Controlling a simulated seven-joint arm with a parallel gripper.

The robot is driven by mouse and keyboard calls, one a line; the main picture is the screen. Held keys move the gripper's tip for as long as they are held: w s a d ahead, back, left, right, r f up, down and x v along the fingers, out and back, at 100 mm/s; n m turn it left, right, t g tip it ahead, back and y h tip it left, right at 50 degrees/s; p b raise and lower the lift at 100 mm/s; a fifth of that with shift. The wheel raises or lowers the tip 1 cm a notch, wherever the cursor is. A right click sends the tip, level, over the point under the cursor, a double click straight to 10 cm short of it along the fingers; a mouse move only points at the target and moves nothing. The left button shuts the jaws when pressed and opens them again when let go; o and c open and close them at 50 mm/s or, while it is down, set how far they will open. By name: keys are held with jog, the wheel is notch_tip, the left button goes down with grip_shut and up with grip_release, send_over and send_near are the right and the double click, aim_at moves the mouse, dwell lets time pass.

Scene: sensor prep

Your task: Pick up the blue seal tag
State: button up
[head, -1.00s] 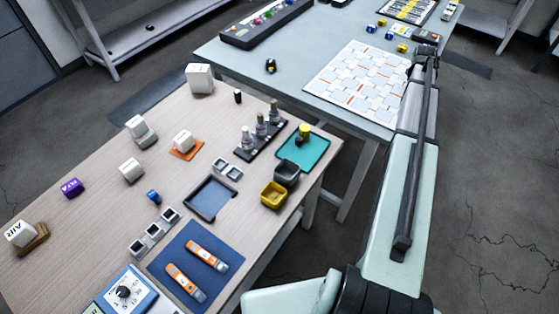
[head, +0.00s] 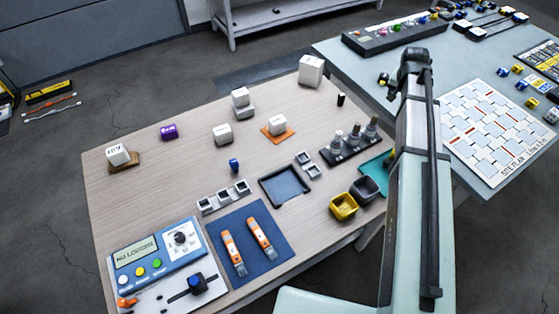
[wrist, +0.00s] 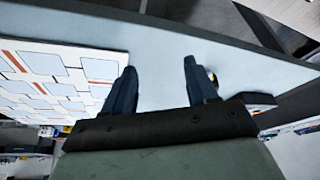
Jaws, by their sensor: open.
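A small blue piece (head: 234,165), which looks like the blue seal tag, stands on the wooden table behind a row of small grey holders. It is too small to make out details. My arm reaches over the grey-blue table at the right, far from this piece. In the wrist view my gripper (wrist: 160,70) is open and empty, its two dark fingers apart above the grey-blue tabletop beside the white plan board. The fingers cannot be made out in the head view. The blue piece is not in the wrist view.
The wooden table holds a blue mat (head: 240,269) with two orange tools, a dark tray (head: 266,186), a yellow bin (head: 343,207), a bottle rack (head: 342,155), white blocks and a control panel (head: 132,288). The plan board (head: 497,130) lies on the grey-blue table (head: 345,50).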

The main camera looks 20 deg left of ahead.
jog(key=s+a+m+g+y, duration=0.1)
jog(key=s+a, duration=0.2)
jog(key=a, duration=0.5)
jog(key=s+a, duration=0.3)
jog(key=a, duration=0.5)
notch_tip(320, 180, up, 4)
jog(key=m+g, duration=0.3)
jog(key=m, duration=0.2)
send_over(233, 162)
jog(key=f, duration=0.8)
jog(key=shift+s+d+f, duration=0.1)
jog(key=shift+s+f, duration=0.05)
jog(key=shift+s, duration=0.2)
jog(key=shift+w+f, duration=0.25)
jog(key=shift+f, duration=1.1)
jog(key=shift+w+f, duration=0.2)
jog(key=shift+f, duration=1.15)
jog(key=c, duration=1)
